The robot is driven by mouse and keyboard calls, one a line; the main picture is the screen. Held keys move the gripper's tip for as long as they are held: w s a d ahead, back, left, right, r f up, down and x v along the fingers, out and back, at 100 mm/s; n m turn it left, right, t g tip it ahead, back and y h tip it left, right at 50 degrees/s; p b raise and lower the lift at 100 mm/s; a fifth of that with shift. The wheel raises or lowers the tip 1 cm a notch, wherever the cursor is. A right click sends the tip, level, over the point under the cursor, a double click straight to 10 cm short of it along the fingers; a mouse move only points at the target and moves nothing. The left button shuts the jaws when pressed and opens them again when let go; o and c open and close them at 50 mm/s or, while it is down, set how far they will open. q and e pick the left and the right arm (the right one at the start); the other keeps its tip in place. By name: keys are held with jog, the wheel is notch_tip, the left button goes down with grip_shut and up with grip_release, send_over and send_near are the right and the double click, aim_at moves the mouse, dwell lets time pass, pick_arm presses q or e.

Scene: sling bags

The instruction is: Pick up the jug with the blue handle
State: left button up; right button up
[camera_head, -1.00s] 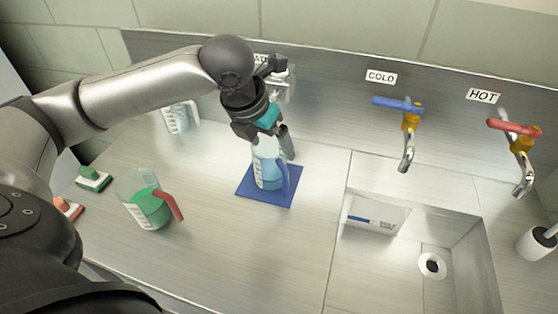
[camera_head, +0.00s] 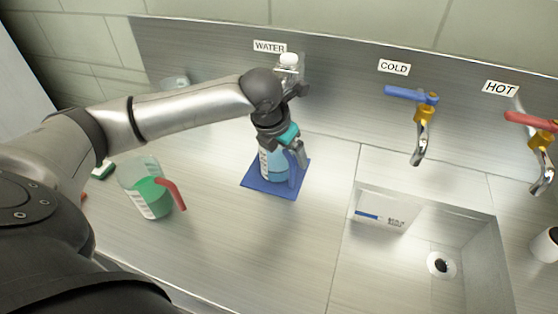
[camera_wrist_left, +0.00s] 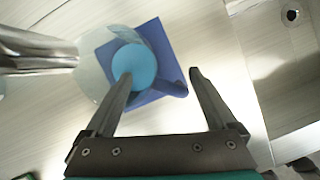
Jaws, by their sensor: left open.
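The jug with the blue handle (camera_head: 272,167) is clear, holds blue liquid and stands upright on a blue mat (camera_head: 256,184). In the left wrist view the jug (camera_wrist_left: 133,68) shows from above, its blue handle (camera_wrist_left: 172,82) between the two fingers in the picture. My left gripper (camera_head: 285,154) is open at the upper part of the jug, and in the left wrist view its fingers (camera_wrist_left: 159,76) are apart with nothing clamped. The gripper hides part of the jug's top. I cannot tell whether a finger touches it. My right gripper is not in view.
A jug with a red handle (camera_head: 152,198) and green liquid stands left on the counter. A sink (camera_head: 415,245) with cold (camera_head: 421,125) and hot (camera_head: 543,160) taps lies right. The counter in front of the mat is clear.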

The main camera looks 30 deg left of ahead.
pick_arm(q)
jog(key=x, duration=0.3)
jog(key=shift+d+f+b, duration=0.2)
jog(key=shift+f+b, duration=0.1)
grip_shut()
dwell(0.5)
dwell(0.7)
